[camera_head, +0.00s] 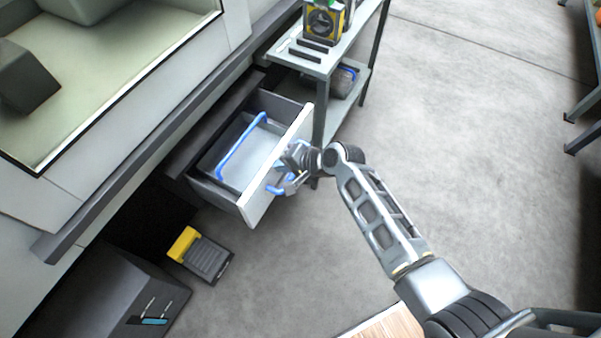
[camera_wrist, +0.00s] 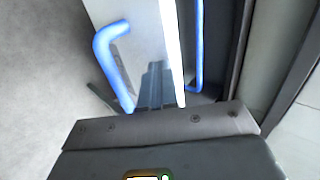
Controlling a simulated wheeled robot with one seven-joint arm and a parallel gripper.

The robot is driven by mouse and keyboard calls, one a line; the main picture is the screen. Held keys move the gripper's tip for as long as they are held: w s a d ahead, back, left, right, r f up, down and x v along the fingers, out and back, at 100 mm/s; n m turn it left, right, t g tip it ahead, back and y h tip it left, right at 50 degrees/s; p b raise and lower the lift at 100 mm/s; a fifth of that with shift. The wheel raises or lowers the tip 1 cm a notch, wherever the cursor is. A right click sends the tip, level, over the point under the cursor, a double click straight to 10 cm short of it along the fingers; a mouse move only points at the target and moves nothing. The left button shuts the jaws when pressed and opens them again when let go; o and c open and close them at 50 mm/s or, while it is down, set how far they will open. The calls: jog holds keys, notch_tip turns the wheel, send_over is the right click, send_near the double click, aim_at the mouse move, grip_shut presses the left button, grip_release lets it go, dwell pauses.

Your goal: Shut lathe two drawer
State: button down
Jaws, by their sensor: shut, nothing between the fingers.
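The lathe drawer (camera_head: 235,165) stands pulled out from under the machine. It has a pale front panel (camera_head: 278,166) with a blue handle (camera_head: 277,190) on its outer face. My gripper (camera_head: 288,168) is shut and empty, at the front panel close to the handle. In the wrist view its fingers (camera_wrist: 155,85) lie against the view of the pale panel (camera_wrist: 145,35), between the blue handle (camera_wrist: 110,58) and the panel's bright edge. I cannot tell whether they touch the panel. My gripper hides part of the handle in the head view.
A grey shelf rack (camera_head: 326,62) stands close behind the drawer. A yellow and black pedal (camera_head: 203,256) and a dark box (camera_head: 117,292) are on the floor at lower left. Open floor lies to the right.

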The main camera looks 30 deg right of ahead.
jog(key=w+a+b, duration=0.2)
jog(key=w+a, duration=0.1)
jog(key=w, duration=0.1)
jog(key=w+a+b, duration=0.2)
jog(key=w+a, duration=0.1)
jog(key=w, duration=0.2)
jog(key=w+a+b, duration=0.2)
jog(key=w+a, duration=0.1)
jog(key=w, duration=0.1)
jog(key=shift+w+a+f, duration=0.15)
jog(key=shift+w+a, duration=0.15)
jog(key=shift+a, duration=0.1)
jog(key=shift+w+a, duration=0.2)
jog(key=shift+w, duration=0.05)
jog(key=shift+w+a+r, duration=0.15)
jog(key=shift+r, duration=0.1)
jog(key=shift+w+a+r, duration=0.1)
